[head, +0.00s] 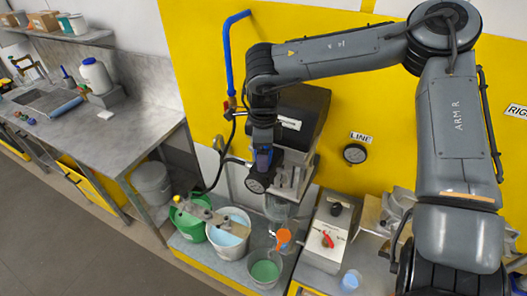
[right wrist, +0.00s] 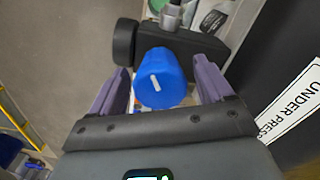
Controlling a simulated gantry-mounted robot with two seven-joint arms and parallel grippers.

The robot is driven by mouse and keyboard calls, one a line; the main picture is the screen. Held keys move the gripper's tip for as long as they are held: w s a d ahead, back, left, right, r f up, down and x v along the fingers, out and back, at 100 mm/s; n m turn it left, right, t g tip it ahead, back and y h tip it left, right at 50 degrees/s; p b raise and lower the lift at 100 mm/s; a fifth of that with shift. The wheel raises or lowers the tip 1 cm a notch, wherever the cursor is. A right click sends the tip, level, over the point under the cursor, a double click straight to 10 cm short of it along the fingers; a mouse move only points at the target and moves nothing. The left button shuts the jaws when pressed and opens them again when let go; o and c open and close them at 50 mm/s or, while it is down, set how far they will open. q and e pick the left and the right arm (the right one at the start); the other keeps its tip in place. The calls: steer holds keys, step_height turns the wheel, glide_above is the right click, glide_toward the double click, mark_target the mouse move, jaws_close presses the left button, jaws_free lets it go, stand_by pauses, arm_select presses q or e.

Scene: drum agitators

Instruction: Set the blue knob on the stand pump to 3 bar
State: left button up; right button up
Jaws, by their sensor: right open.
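The blue knob (right wrist: 160,80) shows in the right wrist view, with a white pointer line on its face. It sits on a dark body (right wrist: 195,42), with a black round part (right wrist: 125,42) beside it. My right gripper (right wrist: 160,68) is open, its two purple fingers on either side of the knob with narrow gaps visible. In the head view the right gripper (head: 263,158) points down in front of the black pump housing (head: 302,108), just above a round black gauge (head: 257,184). The knob is hidden there, and no scale numbers are readable. My left gripper is not in view.
An "UNDER PRESSURE"-type label (right wrist: 292,105) is on the dark panel close right of the gripper. Below stand a green bucket (head: 190,226), a white bucket (head: 229,240) and a grey bucket (head: 264,272). A LINE gauge (head: 355,153) is on the yellow wall.

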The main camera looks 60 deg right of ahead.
steer(key=shift+c, duration=0.5)
steer(key=c, duration=0.9)
steer(key=shift+c, duration=0.2)
steer(key=m, duration=0.4)
steer(key=shift+m+b, duration=0.3)
steer(key=shift+m, duration=0.1)
steer(key=m, duration=0.3)
steer(key=shift+m+b, duration=0.3)
steer(key=m+b, duration=0.1)
steer(key=m, duration=0.4)
steer(key=shift+m+b, duration=0.45)
steer(key=shift+m, duration=1.65)
steer(key=shift+r, duration=0.1)
